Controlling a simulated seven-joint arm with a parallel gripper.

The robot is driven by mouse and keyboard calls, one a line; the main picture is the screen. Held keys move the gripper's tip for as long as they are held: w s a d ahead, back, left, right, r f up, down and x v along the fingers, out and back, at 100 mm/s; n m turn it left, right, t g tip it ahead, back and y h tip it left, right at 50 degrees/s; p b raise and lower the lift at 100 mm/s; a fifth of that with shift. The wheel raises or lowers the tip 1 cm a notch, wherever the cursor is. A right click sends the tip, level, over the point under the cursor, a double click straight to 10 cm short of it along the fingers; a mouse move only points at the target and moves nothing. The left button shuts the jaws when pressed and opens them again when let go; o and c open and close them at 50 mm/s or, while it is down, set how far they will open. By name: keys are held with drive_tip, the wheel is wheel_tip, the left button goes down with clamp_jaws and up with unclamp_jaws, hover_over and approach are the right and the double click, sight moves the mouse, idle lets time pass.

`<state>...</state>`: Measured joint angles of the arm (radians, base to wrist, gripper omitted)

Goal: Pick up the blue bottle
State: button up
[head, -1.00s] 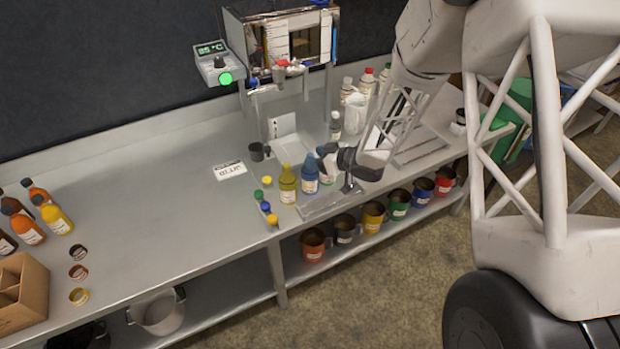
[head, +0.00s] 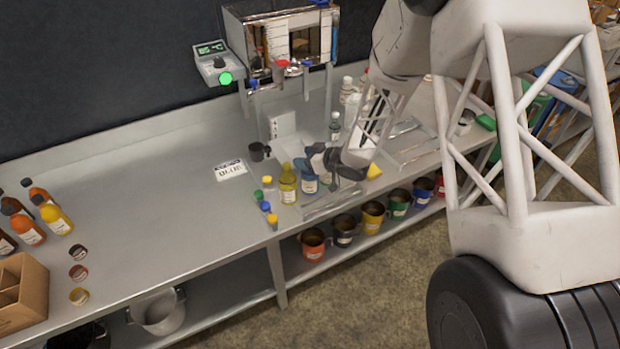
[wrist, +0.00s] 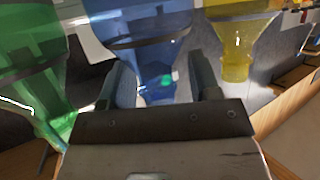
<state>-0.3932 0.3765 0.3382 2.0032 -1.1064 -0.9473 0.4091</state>
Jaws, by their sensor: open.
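The blue bottle (head: 309,184) stands upright on the counter with a white label, its upper part partly hidden by my gripper in the head view. My gripper (head: 318,162) is at the bottle's upper part, coming from the right. In the wrist view the see-through blue bottle (wrist: 150,50) lies between the two open fingers of my gripper (wrist: 162,92). I cannot tell whether either finger touches it. A yellow bottle (head: 287,186) stands just left of it and also shows in the wrist view (wrist: 237,62). A green bottle (wrist: 35,75) is on the other side.
The left-middle counter is clear.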

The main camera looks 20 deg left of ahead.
clamp_jaws()
drive_tip(key=shift+r, duration=0.15)
idle(0.4)
drive_tip(key=shift+r, duration=1.7)
drive_tip(key=s+d+r, duration=0.1)
drive_tip(key=s+d, duration=0.7)
drive_tip(key=s, duration=0.5)
drive_tip(key=shift+s+r, duration=0.15)
drive_tip(key=shift+s, duration=0.2)
drive_tip(key=shift+d, duration=0.1)
